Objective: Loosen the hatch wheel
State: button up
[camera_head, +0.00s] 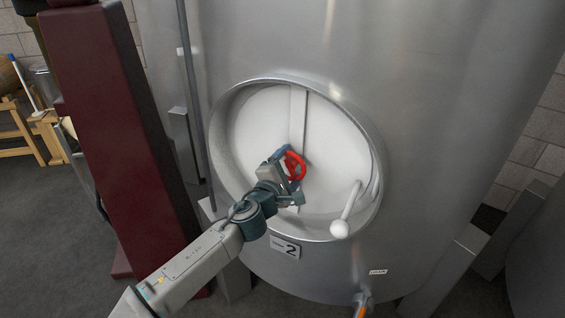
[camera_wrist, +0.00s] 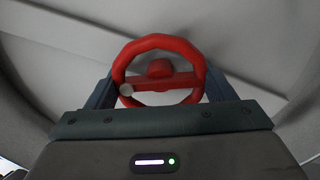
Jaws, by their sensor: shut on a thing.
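The red hatch wheel (camera_head: 295,166) is at the middle of a round white hatch door (camera_head: 258,130) on a large steel tank. It also fills the middle of the wrist view (camera_wrist: 160,44), with a red hub, a crossbar and a small pale knob on its left. My gripper (camera_head: 288,170) is at the wheel. In the wrist view its two fingers stand on the left and right of the rim, and my gripper (camera_wrist: 158,88) is shut on the wheel. The lower part of the rim is partly hidden by my gripper body.
A white-knobbed handle (camera_head: 340,228) sticks out at the hatch's lower right. The steel hatch collar (camera_head: 378,165) surrounds the door. A dark red column (camera_head: 105,130) stands left of the tank. A plate marked 2 (camera_head: 285,247) and an orange-tipped valve (camera_head: 363,306) are below.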

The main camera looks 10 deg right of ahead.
jog(key=shift+r+n, duration=0.25)
jog(key=shift+n, duration=0.25)
jog(key=o, duration=1)
jog(key=shift+f, duration=0.1)
jog(key=shift+s, duration=0.1)
jog(key=v, duration=1.4)
